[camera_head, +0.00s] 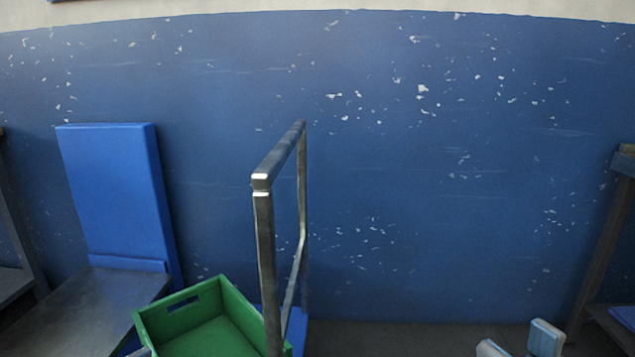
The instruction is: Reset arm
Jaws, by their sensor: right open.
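My right gripper (518,346) shows at the bottom edge of the head view, right of centre. Only its two pale, blue-sided fingertips are in the picture. They stand apart with the dark floor visible between them, so it is open, and nothing shows between them. The rest of the right arm is below the picture.
A green crate (216,333) stands at lower left beside a metal rail frame (265,245). A grey metal surface (95,308) and a blue upright panel (118,195) are farther left. A rack (605,245) stands at right. A chipped blue wall (430,180) closes the back.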

